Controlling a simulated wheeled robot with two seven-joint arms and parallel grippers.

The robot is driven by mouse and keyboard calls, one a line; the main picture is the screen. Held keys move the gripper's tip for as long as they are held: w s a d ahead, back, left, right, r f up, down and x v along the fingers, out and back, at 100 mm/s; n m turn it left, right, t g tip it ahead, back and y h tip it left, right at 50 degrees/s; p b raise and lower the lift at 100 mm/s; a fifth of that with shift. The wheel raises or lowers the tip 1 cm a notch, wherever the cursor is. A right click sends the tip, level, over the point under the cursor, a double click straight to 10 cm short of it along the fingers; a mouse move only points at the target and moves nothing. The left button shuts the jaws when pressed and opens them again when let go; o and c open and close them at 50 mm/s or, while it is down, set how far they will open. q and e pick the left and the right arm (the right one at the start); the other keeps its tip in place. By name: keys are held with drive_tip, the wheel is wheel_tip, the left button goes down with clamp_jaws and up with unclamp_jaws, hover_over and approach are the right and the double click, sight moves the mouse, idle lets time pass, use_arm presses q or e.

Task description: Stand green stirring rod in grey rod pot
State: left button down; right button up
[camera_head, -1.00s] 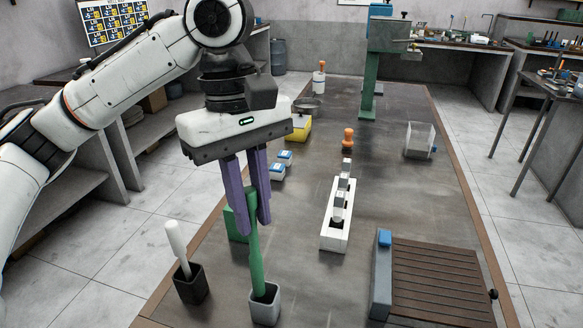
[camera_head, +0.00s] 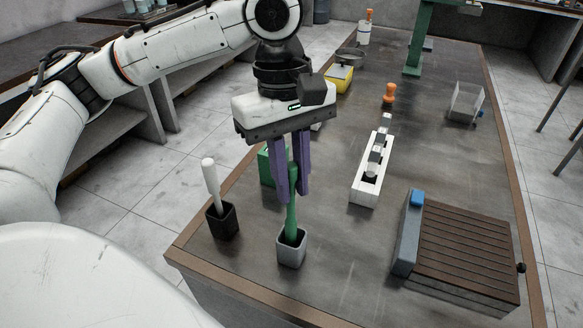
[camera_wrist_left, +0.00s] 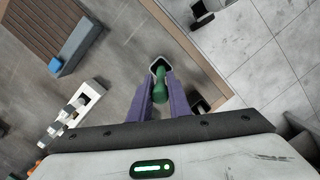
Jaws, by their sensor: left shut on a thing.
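The green stirring rod (camera_head: 291,215) stands nearly upright with its lower end inside the grey rod pot (camera_head: 291,255), near the table's front edge. My left gripper (camera_head: 292,190) is above the pot, its purple fingers shut on the rod's upper part. In the left wrist view the rod (camera_wrist_left: 160,90) shows between the fingers (camera_wrist_left: 160,97), with the grey pot (camera_wrist_left: 158,63) beyond it. Whether the rod touches the pot's floor is hidden. My right gripper is not in view.
A black pot (camera_head: 223,222) with a white rod (camera_head: 211,184) stands left of the grey pot. A green block (camera_head: 266,166) is behind the fingers. A white rack (camera_head: 364,191) and a ribbed deck (camera_head: 463,245) with a grey side lie to the right.

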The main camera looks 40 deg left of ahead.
use_arm(q)
drive_tip(key=shift+f, duration=0.6)
idle(0.4)
drive_tip(key=c, duration=1.6)
unclamp_jaws()
drive_tip(key=r, duration=0.3)
drive_tip(key=a+r, duration=0.1)
drive_tip(key=r, duration=0.6)
drive_tip(key=shift+w+a+r, duration=0.15)
drive_tip(key=shift+w, duration=0.15)
